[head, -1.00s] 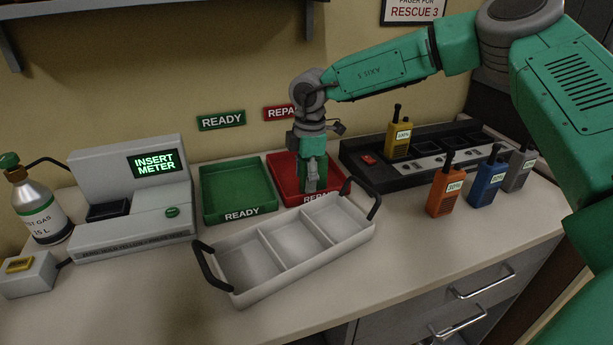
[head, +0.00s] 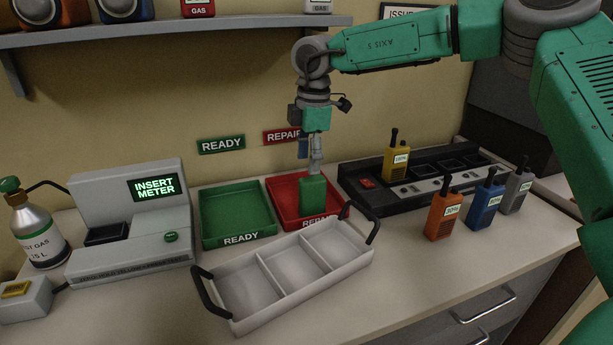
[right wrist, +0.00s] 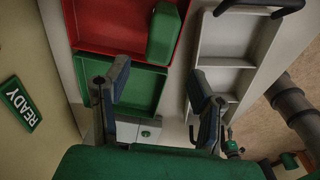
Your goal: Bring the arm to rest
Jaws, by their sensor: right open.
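My right gripper (head: 316,158) is open and empty, pointing down above the red repair tray (head: 277,203). A green block-like device (head: 312,194) is in that tray, near its right side, just below the fingertips and apart from them. In the right wrist view, the open fingers (right wrist: 153,95) show with a gap between them, and the green device (right wrist: 163,36) lies beyond them in the red tray. My right arm reaches in from the upper right. My left gripper is not in view.
The green ready tray (head: 207,240) is empty. A white three-compartment carrier (head: 283,294) with black handles stands in front. The tester (head: 135,225) reads "INSERT METER". A charger (head: 375,200) holds a yellow radio (head: 395,160). Orange (head: 443,217), blue (head: 484,207) and grey radios (head: 515,192) stand right.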

